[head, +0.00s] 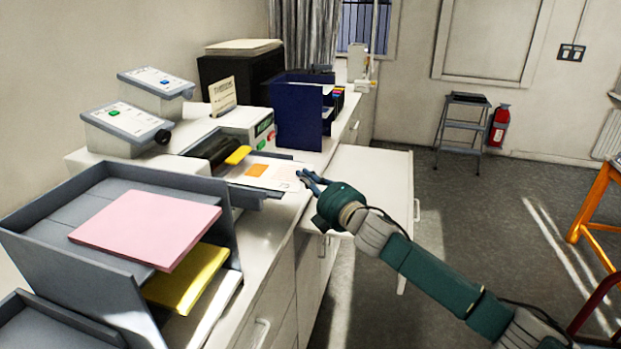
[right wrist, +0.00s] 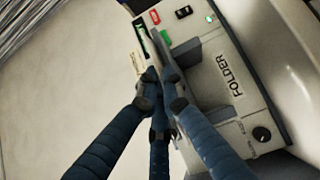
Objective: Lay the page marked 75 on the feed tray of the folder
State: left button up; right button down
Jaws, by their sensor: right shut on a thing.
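The page (head: 281,172) is a white sheet with an orange square and a small mark I cannot read clearly. It lies flat over the grey feed tray (head: 272,193) of the folder (head: 243,120), and I cannot tell whether it touches it. In the right wrist view the folder shows its label (right wrist: 225,76). My right gripper (head: 305,180) is shut on the page's right edge. In the right wrist view my fingers (right wrist: 160,75) are close together, with a thin pale edge beside them. My left gripper is not in view.
A grey tray stack (head: 222,200) with pink (head: 148,225) and yellow sheets stands at the front left. A dark blue organizer (head: 297,115) stands behind the folder. Two grey-topped devices (head: 125,125) are at the left. An open white leaf (head: 375,180) is beside the counter.

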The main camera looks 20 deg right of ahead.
jog(key=c, duration=1.9)
grip_release()
jog(key=shift+o, duration=0.2)
jog(key=v, duration=1.2)
jog(key=shift+s+f, duration=0.1)
